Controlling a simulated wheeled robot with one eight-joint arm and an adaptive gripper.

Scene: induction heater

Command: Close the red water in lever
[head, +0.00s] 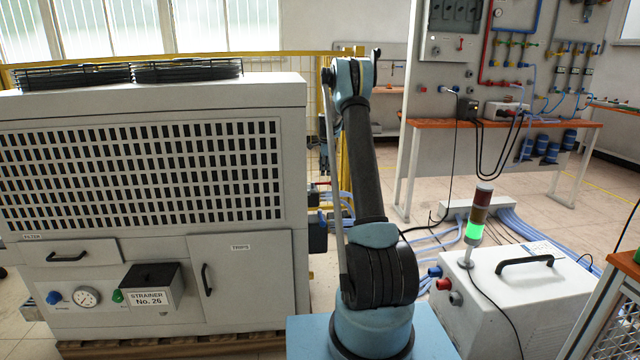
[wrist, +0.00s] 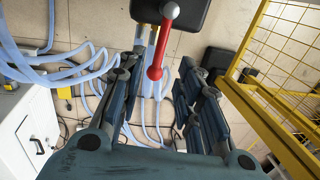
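The red lever (wrist: 157,60) shows in the wrist view at the top centre. It has a red handle and a pale ball end, and it lies in front of a dark block. My gripper (wrist: 162,57) is open, with one finger on each side of the lever's red part. I cannot tell whether either finger touches it. In the head view a small red part (head: 323,184), likely the lever, shows at the right side of the large grey machine (head: 285,200). My gripper (head: 324,158) hangs above it there, partly hidden by my arm.
A yellow mesh fence (wrist: 262,112) stands close on the right in the wrist view. Blue hoses (wrist: 90,70) run over the floor. A white box with a signal light (head: 500,290) stands right of my arm. A workbench (head: 500,122) is at the back.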

